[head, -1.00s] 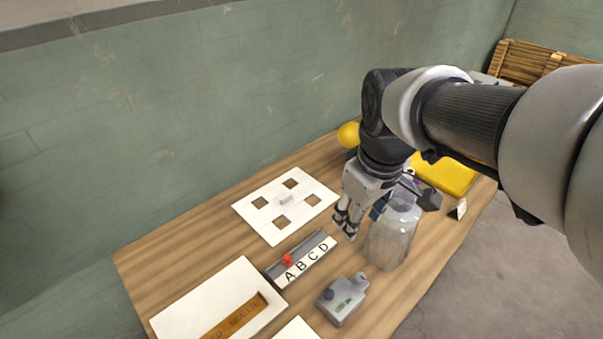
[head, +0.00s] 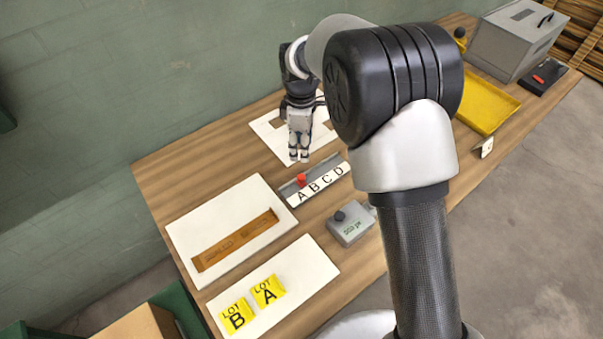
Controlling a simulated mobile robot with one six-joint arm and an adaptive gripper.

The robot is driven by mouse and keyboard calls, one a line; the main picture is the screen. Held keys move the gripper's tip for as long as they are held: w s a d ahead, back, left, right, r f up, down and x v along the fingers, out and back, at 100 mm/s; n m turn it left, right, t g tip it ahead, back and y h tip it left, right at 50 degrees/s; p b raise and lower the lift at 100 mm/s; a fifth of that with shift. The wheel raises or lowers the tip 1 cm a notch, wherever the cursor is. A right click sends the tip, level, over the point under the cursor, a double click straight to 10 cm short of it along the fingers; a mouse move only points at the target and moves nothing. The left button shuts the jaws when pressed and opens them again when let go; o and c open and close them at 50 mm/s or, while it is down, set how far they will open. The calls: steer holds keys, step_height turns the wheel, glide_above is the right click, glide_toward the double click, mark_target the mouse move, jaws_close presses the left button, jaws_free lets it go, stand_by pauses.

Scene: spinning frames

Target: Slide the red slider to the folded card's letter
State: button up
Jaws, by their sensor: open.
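The red slider (head: 301,180) sits on a grey rail with a white strip lettered A B C D (head: 318,186), near the strip's left end, above the letter A. A small folded card (head: 484,148) stands at the table's right edge, below the yellow tray; its mark is too small to read. My gripper (head: 299,157) points down just above and beyond the slider, apart from it, over the near edge of the white board with square holes (head: 268,130). Its fingers look slightly apart and empty.
A grey device with a black knob (head: 350,224) lies in front of the rail. White boards hold a wooden bar (head: 236,240) and yellow LOT A and LOT B blocks (head: 268,291). The yellow tray (head: 486,101) and a grey box (head: 517,40) stand at right. My arm hides the table's middle.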

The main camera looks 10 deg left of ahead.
mark_target(301, 176)
step_height(301, 176, down, 13)
steer(key=b, duration=0.3)
steer(key=shift+c, duration=0.3)
jaws_close()
stand_by(0.5)
